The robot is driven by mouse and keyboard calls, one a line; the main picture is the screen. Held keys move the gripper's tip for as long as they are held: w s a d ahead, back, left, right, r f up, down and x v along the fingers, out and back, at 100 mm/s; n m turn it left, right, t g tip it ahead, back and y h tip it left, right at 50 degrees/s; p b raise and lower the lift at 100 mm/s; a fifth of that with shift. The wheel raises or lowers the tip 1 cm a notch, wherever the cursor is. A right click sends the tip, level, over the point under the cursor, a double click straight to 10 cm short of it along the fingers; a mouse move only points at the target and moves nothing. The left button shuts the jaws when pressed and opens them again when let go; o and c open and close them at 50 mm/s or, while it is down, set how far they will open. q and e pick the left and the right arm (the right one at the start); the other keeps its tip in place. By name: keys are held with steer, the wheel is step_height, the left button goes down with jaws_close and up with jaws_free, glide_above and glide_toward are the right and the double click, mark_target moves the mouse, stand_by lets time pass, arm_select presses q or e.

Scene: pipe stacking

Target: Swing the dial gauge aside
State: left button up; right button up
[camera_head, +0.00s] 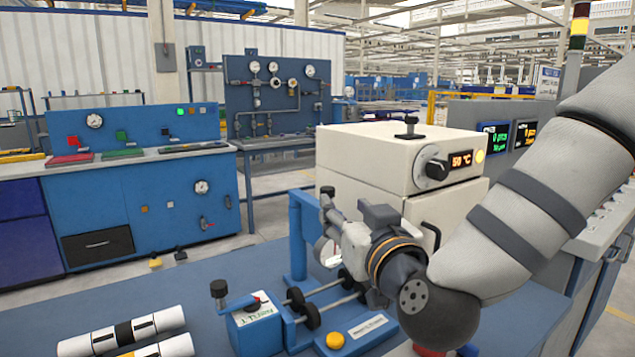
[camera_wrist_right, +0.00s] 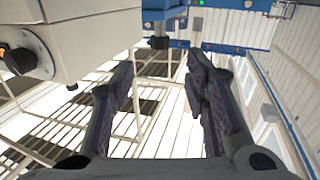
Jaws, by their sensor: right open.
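The right gripper (camera_head: 330,222) is open beside the blue upright frame (camera_head: 297,235) of the bench fixture. A pale round part (camera_head: 327,252), possibly the dial gauge, shows just below its fingers, largely hidden by the gripper. I cannot tell whether they touch. In the right wrist view the open fingers (camera_wrist_right: 161,72) have nothing clearly between them. A blue part (camera_wrist_right: 165,8) with a dark cylinder (camera_wrist_right: 160,42) shows beyond the fingertips; I cannot tell what it is. My left gripper is not in view.
A cream oven (camera_head: 385,165) stands close behind the gripper and at left in the wrist view (camera_wrist_right: 85,35). Black rollers (camera_head: 310,315), a labelled blue block (camera_head: 258,330) and an orange button (camera_head: 335,341) are on the fixture. White banded pipes (camera_head: 122,333) lie at left.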

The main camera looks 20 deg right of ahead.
mark_target(330, 194)
steer(key=w, duration=0.3)
steer(key=w+d+b, duration=0.1)
steer(key=w, duration=0.5)
steer(key=shift+w+d+f+b, duration=0.15)
steer(key=shift+w+d+b, duration=0.15)
steer(key=shift+d+b, duration=0.05)
steer(key=shift+w, duration=0.35)
arm_select(q)
steer(key=shift+g, duration=0.5)
steer(key=s+f, duration=0.2)
steer(key=s, duration=0.1)
steer(key=shift+s+a+f, duration=0.1)
steer(key=shift+s+f, duration=0.1)
steer(key=shift+s, duration=0.05)
arm_select(e)
steer(key=shift+r, duration=0.2)
jaws_close()
